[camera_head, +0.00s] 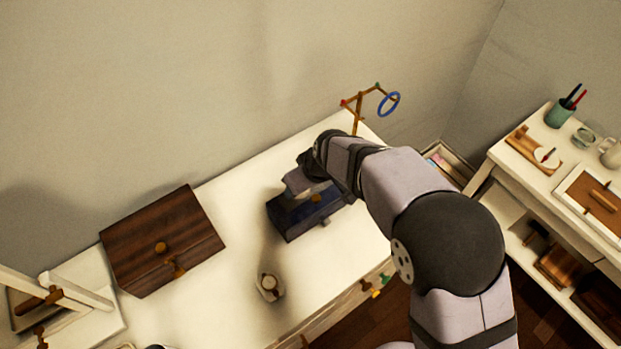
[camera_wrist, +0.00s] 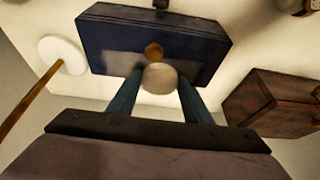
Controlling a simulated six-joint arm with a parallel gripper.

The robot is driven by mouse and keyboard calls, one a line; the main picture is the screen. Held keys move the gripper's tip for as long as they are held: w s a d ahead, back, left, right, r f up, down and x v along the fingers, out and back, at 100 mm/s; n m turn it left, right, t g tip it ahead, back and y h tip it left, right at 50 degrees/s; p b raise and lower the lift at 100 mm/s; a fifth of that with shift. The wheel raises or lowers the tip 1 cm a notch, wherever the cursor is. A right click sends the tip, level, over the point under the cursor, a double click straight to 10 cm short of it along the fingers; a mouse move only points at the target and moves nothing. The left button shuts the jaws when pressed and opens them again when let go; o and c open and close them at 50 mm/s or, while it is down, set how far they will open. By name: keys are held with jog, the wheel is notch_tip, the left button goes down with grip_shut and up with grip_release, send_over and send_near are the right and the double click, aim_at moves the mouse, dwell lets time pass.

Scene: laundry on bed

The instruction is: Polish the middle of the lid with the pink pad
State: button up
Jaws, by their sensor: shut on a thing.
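My gripper (camera_wrist: 160,88) is shut on a round, pale pad (camera_wrist: 160,78), which looks beige-pink in this light. The pad is between the fingertips, in front of the dark blue box (camera_wrist: 120,38) and just beside the orange-brown knob (camera_wrist: 153,51) on its lid. I cannot tell whether the pad touches the lid. In the head view my gripper (camera_head: 300,183) is over the back left part of the blue box (camera_head: 292,222), and hides part of its lid and the pad. The box looks closed.
A brown wooden box (camera_head: 150,235) stands left on the white table (camera_head: 230,195). A stand with a blue ring (camera_head: 388,103) rises at the back right. A side table (camera_head: 497,150) holds cups and trays.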

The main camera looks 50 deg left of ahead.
aim_at(278, 202)
jog(key=shift+s+p, duration=0.45)
jog(key=shift+s, duration=3.4)
notch_tip(278, 202, up, 8)
jog(key=p, duration=0.5)
jog(key=shift+w, duration=0.15)
jog(key=shift+w, duration=0.1)
